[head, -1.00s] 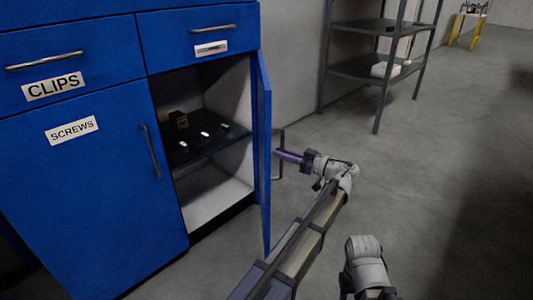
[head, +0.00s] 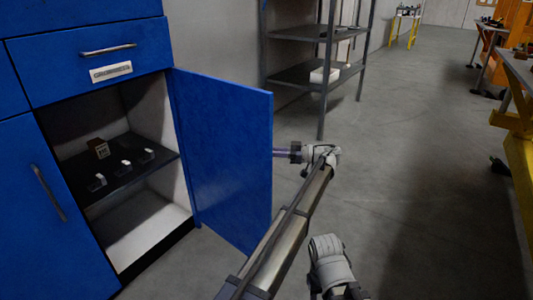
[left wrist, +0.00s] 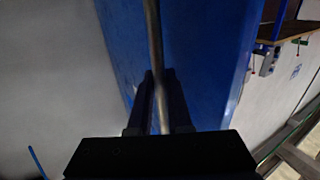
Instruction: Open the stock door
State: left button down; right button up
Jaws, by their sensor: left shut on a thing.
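The blue stock door (head: 225,150) of the cabinet stands wide open, hinged on the right side of the compartment. Its metal handle (left wrist: 153,45) shows in the left wrist view as an upright bar against the blue door. My left gripper (left wrist: 160,80) is shut on the handle, with a dark finger on each side of it. In the head view the left gripper (head: 281,153) is at the door's outer edge, and the door hides its tips and the handle. My right gripper is not in view; only a white arm part shows at the bottom.
Inside the cabinet, a dark shelf (head: 115,180) holds a small dark box (head: 98,148) and several small pale-topped items. A grey metal rack (head: 322,75) stands behind the door. Yellow-legged tables stand at the right. The floor between is clear.

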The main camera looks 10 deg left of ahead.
pick_arm(q)
jog(key=shift+w, duration=0.3)
jog(key=c, duration=0.8)
grip_release()
jog(key=shift+c, duration=0.2)
jog(key=shift+r, duration=0.15)
